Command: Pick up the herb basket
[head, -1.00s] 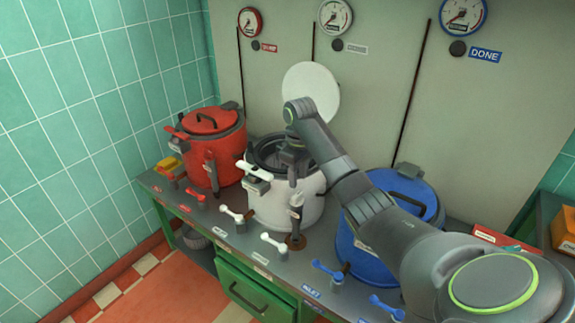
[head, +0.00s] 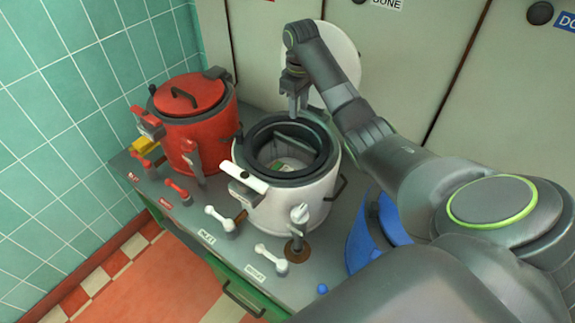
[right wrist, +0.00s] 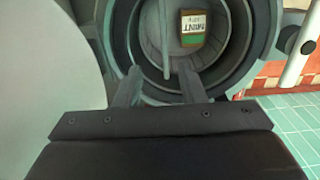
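The white kettle (head: 275,207) stands open, its lid (head: 340,60) raised behind it. Inside lies a packet (head: 287,166) with a green and white label. In the right wrist view the packet (right wrist: 193,32) reads "MINT". A thin bar (right wrist: 165,40), perhaps the herb basket's handle, crosses the opening; the rest of the basket is hard to make out. My right gripper (head: 297,112) hangs above the kettle's back rim. In the wrist view its fingers (right wrist: 160,88) are apart with nothing between them. My left gripper is not in view.
A closed red kettle (head: 195,115) stands to the left. A blue kettle (head: 378,232) on the right is mostly hidden by my right arm. White levers (head: 270,258) line the counter's front edge. The raised lid is close to my gripper.

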